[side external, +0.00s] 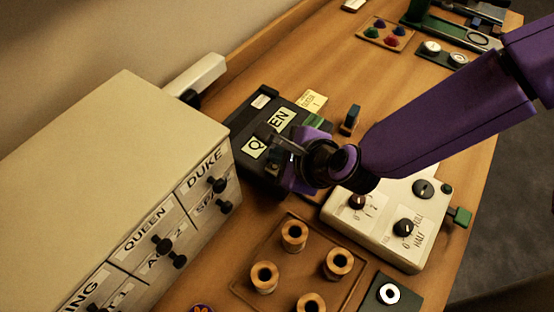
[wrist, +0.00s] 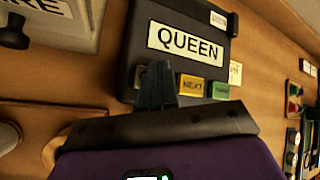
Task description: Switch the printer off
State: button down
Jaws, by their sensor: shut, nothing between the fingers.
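A black box-like device (side external: 243,150) with a QUEEN label stands beside the cabinet; I take it to be the printer, though no word on it says so. It also shows in the wrist view (wrist: 138,25), with a yellow button (wrist: 191,87) and a green button (wrist: 218,91) on its near edge. My gripper (side external: 268,134) is shut and empty, over the device and covering part of the label in the side view. In the wrist view my fingertips (wrist: 157,72) are left of the yellow button, below the label. I cannot tell whether they touch. No power switch is clearly visible.
A cream cabinet (side external: 120,150) with labelled, knobbed drawers stands at left. A cream control box (side external: 385,240) with black dials is close below my arm. A wooden tray of spools (side external: 250,295) lies in front. A small dark upright block (side external: 350,120) stands right of the device.

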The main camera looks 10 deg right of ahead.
jog(key=shift+f, duration=0.4)
dwell(0.3)
jog(key=shift+r, duration=0.95)
notch_tip(320, 180, up, 6)
dwell(0.5)
dwell(0.5)
